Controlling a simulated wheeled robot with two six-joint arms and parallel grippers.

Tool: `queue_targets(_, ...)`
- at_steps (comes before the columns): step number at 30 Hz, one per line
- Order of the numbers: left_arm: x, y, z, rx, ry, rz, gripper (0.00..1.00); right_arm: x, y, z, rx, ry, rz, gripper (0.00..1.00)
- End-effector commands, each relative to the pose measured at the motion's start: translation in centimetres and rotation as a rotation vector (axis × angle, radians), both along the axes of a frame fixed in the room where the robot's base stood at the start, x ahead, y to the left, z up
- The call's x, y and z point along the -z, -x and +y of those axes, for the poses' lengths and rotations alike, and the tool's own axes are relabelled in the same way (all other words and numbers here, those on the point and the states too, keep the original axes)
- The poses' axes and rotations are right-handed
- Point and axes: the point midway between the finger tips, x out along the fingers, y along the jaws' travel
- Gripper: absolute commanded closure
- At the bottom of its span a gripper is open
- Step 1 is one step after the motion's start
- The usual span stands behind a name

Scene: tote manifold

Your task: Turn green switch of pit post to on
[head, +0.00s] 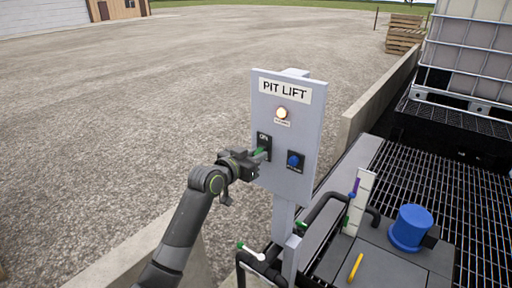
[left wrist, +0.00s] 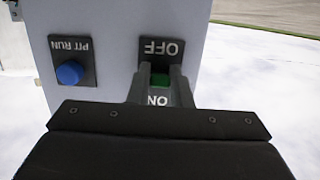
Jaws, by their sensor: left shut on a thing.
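The grey pit post panel (head: 305,125), labelled PIT LIFT, stands upright in the middle of the head view. Its green switch (head: 259,152) is on the panel's left side, largely covered by my gripper. In the left wrist view the green switch (left wrist: 160,81) sits between upside-down OFF and ON labels. My left gripper (head: 258,156) is shut on the green switch, with a finger on each side of it in the left wrist view (left wrist: 160,88). I cannot tell the switch's exact setting. My right gripper is not in view.
A blue button (head: 294,160) sits right of the switch, and a lit lamp (head: 282,113) above. Pipes and a blue cap (head: 411,227) stand at lower right beside a grating (head: 460,185). A concrete wall (head: 375,100) runs behind. Open gravel lies left.

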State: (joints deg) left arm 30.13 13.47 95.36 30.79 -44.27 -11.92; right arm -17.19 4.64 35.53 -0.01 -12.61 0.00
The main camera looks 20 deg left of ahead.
Motion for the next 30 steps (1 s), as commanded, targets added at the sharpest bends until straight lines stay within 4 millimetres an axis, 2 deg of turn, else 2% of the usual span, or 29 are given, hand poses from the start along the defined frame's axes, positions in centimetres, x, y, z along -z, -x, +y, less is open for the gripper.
queue_targets(1,-1.0,0.0,0.0,0.0,-0.011,0.032,1.0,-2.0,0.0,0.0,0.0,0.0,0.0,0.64)
queue_targets(3,-1.2,0.1,0.0,0.001,-0.025,0.076,1.0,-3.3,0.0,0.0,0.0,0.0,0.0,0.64)
queue_targets(15,-2.0,0.0,0.0,0.001,-0.117,0.325,1.0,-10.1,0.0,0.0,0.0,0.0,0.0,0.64)
queue_targets(21,-2.2,-0.1,0.0,0.001,-0.164,0.452,1.0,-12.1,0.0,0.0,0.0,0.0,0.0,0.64)
queue_targets(30,-2.4,-0.3,-0.1,0.0,-0.228,0.627,1.0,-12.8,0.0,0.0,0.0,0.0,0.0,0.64)
